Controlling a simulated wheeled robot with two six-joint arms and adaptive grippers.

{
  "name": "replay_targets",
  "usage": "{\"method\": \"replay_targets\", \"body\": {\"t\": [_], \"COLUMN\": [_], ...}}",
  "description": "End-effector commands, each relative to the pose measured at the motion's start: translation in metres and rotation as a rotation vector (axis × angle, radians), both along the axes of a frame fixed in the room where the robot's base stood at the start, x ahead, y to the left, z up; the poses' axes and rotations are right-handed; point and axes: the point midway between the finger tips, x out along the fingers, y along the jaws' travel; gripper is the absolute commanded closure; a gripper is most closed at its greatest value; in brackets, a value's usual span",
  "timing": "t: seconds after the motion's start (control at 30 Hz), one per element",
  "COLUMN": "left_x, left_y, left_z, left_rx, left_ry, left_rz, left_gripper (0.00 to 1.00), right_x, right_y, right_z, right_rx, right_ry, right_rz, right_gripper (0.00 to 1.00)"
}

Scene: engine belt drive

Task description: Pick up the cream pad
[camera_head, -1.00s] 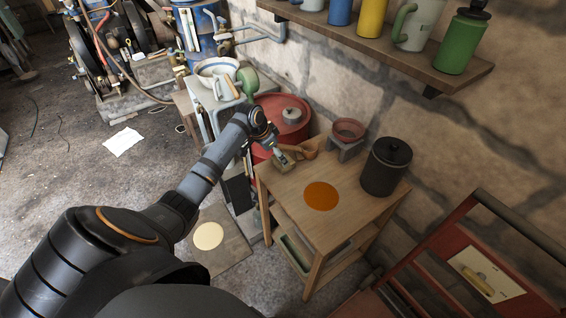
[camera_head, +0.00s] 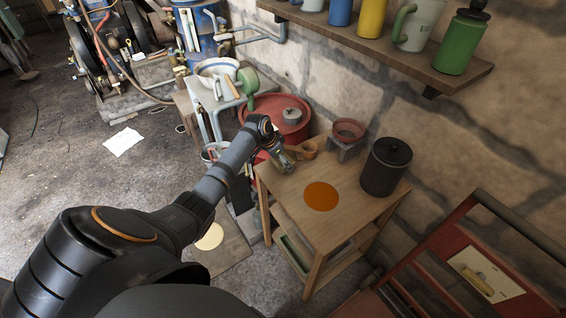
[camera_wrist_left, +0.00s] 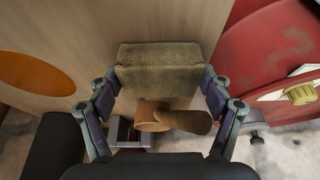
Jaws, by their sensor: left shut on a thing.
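The cream pad (camera_wrist_left: 158,66) is a beige-olive block with a woven surface, seen in the left wrist view. My left gripper (camera_wrist_left: 158,88) is shut on it, with one finger against each side. In the head view, my left gripper (camera_head: 284,163) is at the back left corner of the small wooden table (camera_head: 290,195). I cannot tell whether the pad touches the tabletop. My right gripper is not in view.
A small wooden scoop or cup (camera_wrist_left: 165,117) is close to the pad. An orange disc (camera_head: 321,196), a black lidded canister (camera_head: 386,167) and a red bowl on a stand (camera_head: 348,130) are on the table. A red drum (camera_head: 285,115) stands behind. A cream disc (camera_head: 210,237) is on a floor board.

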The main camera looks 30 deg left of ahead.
Motion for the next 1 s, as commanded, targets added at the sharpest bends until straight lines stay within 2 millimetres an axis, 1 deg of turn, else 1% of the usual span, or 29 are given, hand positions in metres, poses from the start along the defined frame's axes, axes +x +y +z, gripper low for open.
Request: {"method": "replay_targets", "body": {"t": [0.17,0.27,0.37,0.47,0.57,0.7,0.8,0.9,1.0], "left_x": [-0.001,-0.004,-0.012,-0.027,-0.046,-0.079,-0.099,-0.113,-0.121], "left_y": [0.0,0.002,0.006,0.013,0.022,0.036,0.044,0.048,0.052], "left_z": [0.0,0.004,0.013,0.022,0.033,0.051,0.062,0.071,0.076], "left_rx": [0.0,0.001,0.003,0.005,0.008,0.013,0.012,0.008,0.007], "left_ry": [0.001,0.0,-0.001,0.001,0.002,0.004,0.006,0.007,0.004], "left_rz": [0.0,0.0,0.001,0.002,0.0,-0.002,-0.003,-0.003,-0.001], "left_gripper": [0.47,0.47,0.47,0.47,0.47,0.47,0.47,0.47,0.47], "right_x": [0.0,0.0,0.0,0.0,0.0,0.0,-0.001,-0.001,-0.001], "right_y": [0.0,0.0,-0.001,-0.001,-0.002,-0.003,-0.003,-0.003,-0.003], "right_z": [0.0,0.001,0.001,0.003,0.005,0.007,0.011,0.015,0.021], "right_rx": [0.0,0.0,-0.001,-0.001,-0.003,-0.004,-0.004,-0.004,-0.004], "right_ry": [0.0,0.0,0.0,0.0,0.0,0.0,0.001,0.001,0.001], "right_rz": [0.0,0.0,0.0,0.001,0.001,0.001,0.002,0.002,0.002], "right_gripper": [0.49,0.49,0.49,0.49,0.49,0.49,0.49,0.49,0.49]}}
